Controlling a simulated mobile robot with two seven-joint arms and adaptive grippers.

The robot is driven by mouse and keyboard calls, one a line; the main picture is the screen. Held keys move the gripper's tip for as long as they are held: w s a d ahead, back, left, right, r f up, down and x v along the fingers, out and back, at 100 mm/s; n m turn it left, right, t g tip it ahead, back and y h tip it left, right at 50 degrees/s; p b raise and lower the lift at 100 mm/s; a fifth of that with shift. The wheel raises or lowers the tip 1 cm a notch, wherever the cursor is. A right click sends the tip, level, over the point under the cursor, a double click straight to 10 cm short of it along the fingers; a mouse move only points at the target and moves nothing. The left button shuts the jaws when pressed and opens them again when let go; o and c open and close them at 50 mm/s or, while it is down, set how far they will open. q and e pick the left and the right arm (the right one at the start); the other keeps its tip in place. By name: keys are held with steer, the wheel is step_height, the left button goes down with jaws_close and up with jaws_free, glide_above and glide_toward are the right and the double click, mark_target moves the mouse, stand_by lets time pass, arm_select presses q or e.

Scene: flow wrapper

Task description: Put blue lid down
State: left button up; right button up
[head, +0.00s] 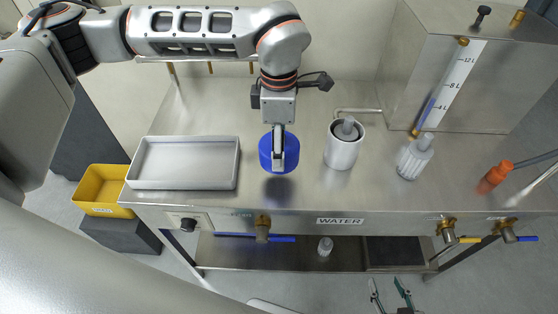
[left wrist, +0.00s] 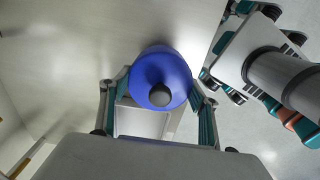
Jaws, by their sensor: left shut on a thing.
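The blue lid (head: 292,153) is in my left gripper (head: 278,160), above the steel table between the grey tray and the white pot. Its shadow falls on the table just in front of it, so it appears held clear of the surface. In the left wrist view the lid (left wrist: 162,70) is between the fingers, its dark round knob (left wrist: 160,95) facing the camera. The fingers are shut on it. My right gripper (head: 386,286) is at the bottom of the head view, its fingers apart and empty.
The grey tray (head: 133,174) is left of the lid. The white pot (head: 342,156) with a grey-capped thing inside is to the right, then a ribbed white bottle (head: 413,160) and an orange nozzle (head: 496,174). A steel tank (head: 510,90) stands back right. Table behind the lid is clear.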

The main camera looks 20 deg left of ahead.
arm_select(q)
steer(key=shift+f, duration=3.05)
steer(key=shift+f, duration=0.1)
steer(key=o, duration=1.1)
steer(key=shift+f, duration=0.1)
steer(key=shift+r, duration=0.45)
step_height(320, 180, up, 12)
steer(key=shift+f, duration=0.25)
